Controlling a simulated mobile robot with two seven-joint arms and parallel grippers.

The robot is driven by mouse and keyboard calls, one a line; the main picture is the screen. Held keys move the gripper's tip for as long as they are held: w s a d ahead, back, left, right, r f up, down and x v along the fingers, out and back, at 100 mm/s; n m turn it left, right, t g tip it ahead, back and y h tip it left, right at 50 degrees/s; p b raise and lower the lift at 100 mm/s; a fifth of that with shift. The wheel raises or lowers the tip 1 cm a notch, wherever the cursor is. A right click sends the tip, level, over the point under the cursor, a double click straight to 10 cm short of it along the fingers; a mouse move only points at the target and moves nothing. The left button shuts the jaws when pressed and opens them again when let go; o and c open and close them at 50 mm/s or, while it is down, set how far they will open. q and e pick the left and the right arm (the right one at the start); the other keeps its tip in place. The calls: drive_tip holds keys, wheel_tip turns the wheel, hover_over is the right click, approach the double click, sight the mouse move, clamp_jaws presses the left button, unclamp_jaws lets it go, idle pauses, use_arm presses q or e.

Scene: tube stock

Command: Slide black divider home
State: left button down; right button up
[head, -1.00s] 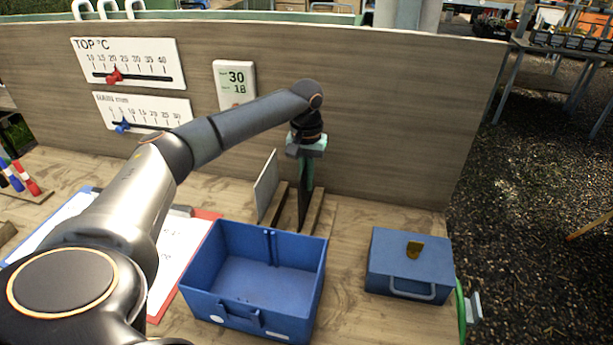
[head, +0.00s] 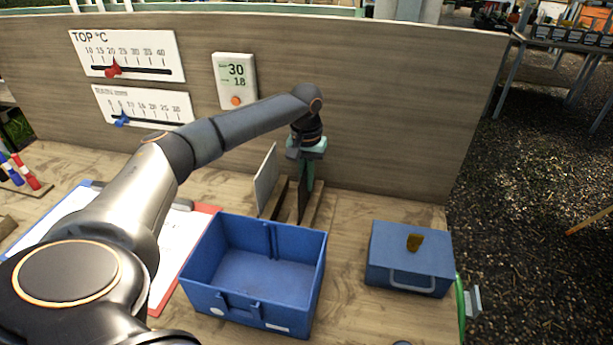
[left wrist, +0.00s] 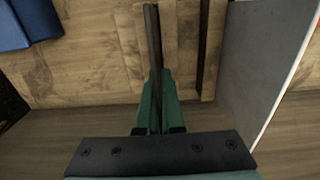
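The black divider (head: 302,204) is a thin dark panel standing on edge in the wooden rack (head: 316,207) behind the open blue box. My left gripper (head: 308,172) reaches down from above with its green fingers on the divider's upper part. In the left wrist view the fingers (left wrist: 158,105) close on both sides of the black divider (left wrist: 153,40). The open blue box (head: 190,267) is empty and has slots in its walls. My right gripper is not in view.
A pale grey divider (head: 265,182) stands in the rack left of the black one. A closed blue box (head: 390,255) lies at right. A wooden panel (head: 400,110) stands close behind the rack. The clipboard (head: 178,235) lies at left.

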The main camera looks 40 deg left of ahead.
use_arm(q)
drive_tip(key=shift+f, duration=0.15)
drive_tip(key=c, duration=1)
unclamp_jaws()
wheel_tip(320, 180, up, 13)
drive_tip(key=shift+f, duration=0.2)
drive_tip(key=shift+s+f, duration=0.1)
